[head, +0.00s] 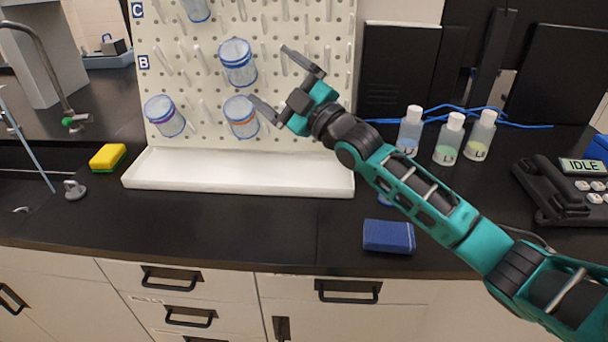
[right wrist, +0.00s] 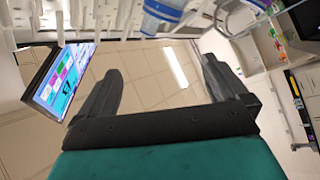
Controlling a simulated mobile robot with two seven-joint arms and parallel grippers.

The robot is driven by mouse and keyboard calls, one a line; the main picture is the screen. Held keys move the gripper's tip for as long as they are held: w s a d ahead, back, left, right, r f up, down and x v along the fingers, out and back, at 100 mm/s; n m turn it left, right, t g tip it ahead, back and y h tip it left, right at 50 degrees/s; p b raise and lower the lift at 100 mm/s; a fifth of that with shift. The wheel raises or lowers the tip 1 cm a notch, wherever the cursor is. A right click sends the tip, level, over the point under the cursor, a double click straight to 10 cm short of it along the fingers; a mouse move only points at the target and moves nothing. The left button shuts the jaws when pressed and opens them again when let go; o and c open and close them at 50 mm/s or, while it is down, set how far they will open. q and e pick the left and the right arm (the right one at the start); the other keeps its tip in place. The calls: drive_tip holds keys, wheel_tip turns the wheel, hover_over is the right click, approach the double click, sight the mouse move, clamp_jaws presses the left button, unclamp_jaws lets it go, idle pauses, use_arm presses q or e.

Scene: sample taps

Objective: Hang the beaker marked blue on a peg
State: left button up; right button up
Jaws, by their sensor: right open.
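A clear beaker with blue bands (head: 237,64) hangs on the white pegboard (head: 180,75), mouth tilted, in the upper middle of the head view. My right gripper (head: 268,75) is open and empty just to its right, fingers pointing toward the board and apart from the beaker. In the right wrist view, the open fingers (right wrist: 162,82) have nothing between them, and part of a blue-rimmed beaker (right wrist: 165,12) shows at the top edge. I cannot tell which beaker that is. My left gripper is not in view.
A white tray (head: 235,183) lies below. Bottles (head: 448,140), a blue block (head: 388,236) and a device reading IDLE (head: 570,190) stand right; a yellow sponge (head: 107,157) lies left.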

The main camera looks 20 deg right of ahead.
drive_tip(key=s+d+f+n+h, duration=0.1)
drive_tip(key=s+f+n+h, duration=0.2)
drive_tip(key=f+n, duration=0.4)
drive_tip(key=s+f+n+h, duration=0.3)
drive_tip(key=s+f+n, duration=0.3)
drive_tip(key=n, duration=0.7)
drive_tip(key=shift+d+f+g, duration=0.3)
drive_tip(key=shift+d+f, duration=0.05)
drive_tip(key=shift+f, duration=0.65)
drive_tip(key=shift+s, duration=0.1)
